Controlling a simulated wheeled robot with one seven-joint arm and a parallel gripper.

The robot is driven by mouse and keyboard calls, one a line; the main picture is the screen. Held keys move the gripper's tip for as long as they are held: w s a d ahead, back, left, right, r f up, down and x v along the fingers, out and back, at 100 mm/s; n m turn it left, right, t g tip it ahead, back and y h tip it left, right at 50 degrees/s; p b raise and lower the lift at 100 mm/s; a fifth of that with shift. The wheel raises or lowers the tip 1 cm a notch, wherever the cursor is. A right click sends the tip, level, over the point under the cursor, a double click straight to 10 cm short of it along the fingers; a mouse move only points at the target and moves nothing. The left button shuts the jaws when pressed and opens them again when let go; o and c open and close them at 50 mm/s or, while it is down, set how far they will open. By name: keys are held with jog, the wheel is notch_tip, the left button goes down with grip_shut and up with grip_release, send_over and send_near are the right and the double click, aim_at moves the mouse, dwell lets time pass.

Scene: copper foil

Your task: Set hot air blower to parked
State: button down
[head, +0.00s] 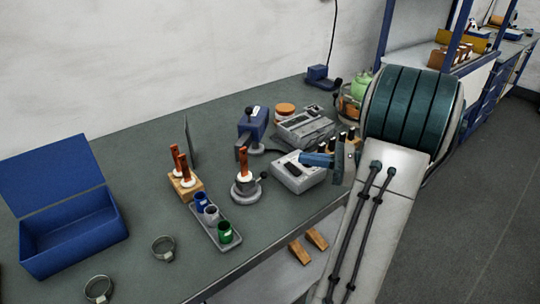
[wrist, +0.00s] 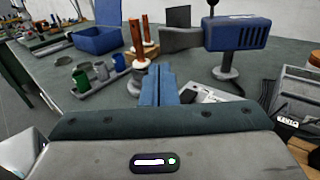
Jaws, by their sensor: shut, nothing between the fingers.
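The hot air blower (head: 253,124) is a blue box with side vents, a grey nozzle and a black-knobbed lever on top, standing on a grey pedestal on the bench. In the wrist view the blower (wrist: 236,34) is upper right, its nozzle pointing left and its lever standing roughly upright. My gripper (head: 303,158) is over the grey bench unit, to the right of and nearer than the blower, apart from it. Its blue fingers (wrist: 158,82) are together and empty in the wrist view. I cannot read any marking for the parked setting.
A grey device (head: 300,176) lies below my gripper, with another grey unit (head: 305,128) behind it. A round stand with a copper-coloured rod (head: 245,188), a tray of small cups (head: 228,252) and an open blue box (head: 75,235) stand leftward.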

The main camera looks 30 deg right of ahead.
jog(key=x, duration=1.4)
jog(key=shift+s, duration=0.1)
